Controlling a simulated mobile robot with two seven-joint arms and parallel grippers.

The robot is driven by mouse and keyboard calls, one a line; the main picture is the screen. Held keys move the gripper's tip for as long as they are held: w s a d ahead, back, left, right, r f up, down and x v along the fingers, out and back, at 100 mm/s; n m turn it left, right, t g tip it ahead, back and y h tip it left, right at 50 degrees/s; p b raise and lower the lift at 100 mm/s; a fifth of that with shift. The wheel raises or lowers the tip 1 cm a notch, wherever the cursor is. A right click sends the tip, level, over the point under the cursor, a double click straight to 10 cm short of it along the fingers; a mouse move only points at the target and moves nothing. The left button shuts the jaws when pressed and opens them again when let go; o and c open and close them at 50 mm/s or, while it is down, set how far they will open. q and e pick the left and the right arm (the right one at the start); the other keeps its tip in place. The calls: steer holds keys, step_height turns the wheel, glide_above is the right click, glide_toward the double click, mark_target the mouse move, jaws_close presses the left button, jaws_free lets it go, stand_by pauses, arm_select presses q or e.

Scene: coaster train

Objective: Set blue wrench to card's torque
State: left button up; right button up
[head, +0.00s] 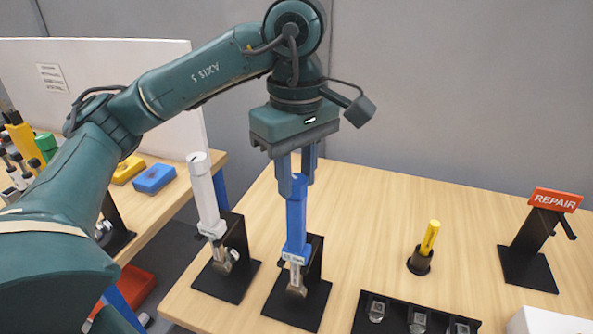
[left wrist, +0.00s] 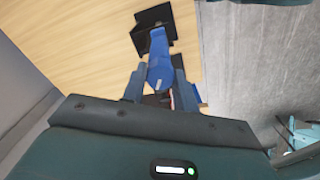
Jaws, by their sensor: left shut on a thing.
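The blue wrench (head: 296,222) stands upright in a black stand (head: 312,293) on the wooden table. My left gripper (head: 298,175) is above it, pointing down, with its fingers shut on the top of the blue handle. In the left wrist view the blue wrench (left wrist: 158,62) lies between the two fingers of my left gripper (left wrist: 154,85). A white label shows low on the wrench; its writing is too small to read. No torque card can be made out for certain. My right gripper is not in view.
A white wrench (head: 204,196) stands in a similar stand just left. A yellow tool (head: 429,239) sits in a black holder to the right. A black tray (head: 395,318) lies at the front, and a red REPAIR sign (head: 556,200) stands at right. The table's middle is clear.

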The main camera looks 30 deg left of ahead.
mark_target(296, 179)
arm_select(q)
steer(key=o, duration=1)
steer(key=shift+r, duration=0.1)
step_height(296, 179, up, 13)
steer(key=shift+r, duration=0.1)
stand_by(0.3)
stand_by(0.5)
